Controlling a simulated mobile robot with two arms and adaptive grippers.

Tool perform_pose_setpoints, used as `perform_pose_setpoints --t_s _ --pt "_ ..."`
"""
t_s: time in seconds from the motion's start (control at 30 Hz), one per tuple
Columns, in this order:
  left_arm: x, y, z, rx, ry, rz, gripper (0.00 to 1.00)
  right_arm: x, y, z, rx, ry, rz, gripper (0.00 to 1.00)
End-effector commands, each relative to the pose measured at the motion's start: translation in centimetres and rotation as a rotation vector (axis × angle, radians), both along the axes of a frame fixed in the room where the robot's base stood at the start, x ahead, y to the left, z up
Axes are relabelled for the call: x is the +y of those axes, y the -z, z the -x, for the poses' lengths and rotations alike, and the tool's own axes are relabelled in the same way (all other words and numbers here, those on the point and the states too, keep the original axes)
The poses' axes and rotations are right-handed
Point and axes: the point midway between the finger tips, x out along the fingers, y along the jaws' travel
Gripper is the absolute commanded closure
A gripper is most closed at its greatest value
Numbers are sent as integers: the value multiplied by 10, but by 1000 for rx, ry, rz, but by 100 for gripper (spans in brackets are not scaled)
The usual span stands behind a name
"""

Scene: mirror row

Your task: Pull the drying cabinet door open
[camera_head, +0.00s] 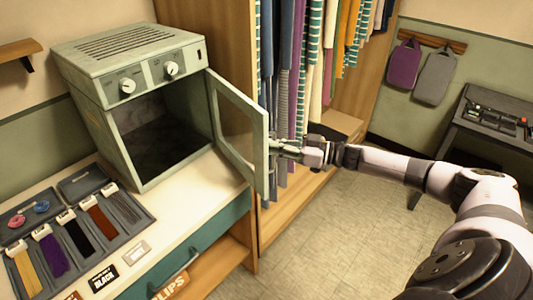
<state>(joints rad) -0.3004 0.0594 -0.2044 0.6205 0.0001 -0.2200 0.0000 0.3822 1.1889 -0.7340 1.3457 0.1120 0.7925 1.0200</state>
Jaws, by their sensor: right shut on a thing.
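The drying cabinet (125,85) is a pale green box with a vented top and two white knobs, standing on the counter at the left. Its framed glass door (238,128) stands wide open, swung out to the right, and the dark inside shows empty. My right gripper (284,148) is at the door's outer edge, shut on what looks like the door handle, which the fingers mostly hide. My right arm comes in from the lower right. My left gripper is not in view.
The counter (190,195) holds a tray of coloured hair swatches (75,225) and small label cards. A teal drawer (190,250) is below. Hanging garments (300,60) stand close behind the door. A dark table (495,120) is at the right. The floor (330,230) in front is clear.

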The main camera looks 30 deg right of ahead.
Motion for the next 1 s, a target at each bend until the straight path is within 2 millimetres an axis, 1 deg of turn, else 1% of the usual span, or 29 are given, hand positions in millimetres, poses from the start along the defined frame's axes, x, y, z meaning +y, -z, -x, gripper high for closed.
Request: perform_pose_setpoints --t_s 0.03,0.2,0.3,0.53,0.8,0.9,0.93,1.0 --pt "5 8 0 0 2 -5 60 -8 6 -2 4 3 2 100" --pt "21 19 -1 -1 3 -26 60 -28 6 -7 4 4 1 100" --pt "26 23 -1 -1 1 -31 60 -36 5 -10 5 4 2 100" --pt "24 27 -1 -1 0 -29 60 -44 3 -13 6 3 1 100" --pt "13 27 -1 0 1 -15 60 -45 2 -13 6 3 1 100" --pt "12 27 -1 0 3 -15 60 -45 2 -13 6 3 1 100" --pt "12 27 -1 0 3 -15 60 -45 2 -13 5 3 1 90" --pt "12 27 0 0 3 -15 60 -45 2 -13 5 3 1 85"
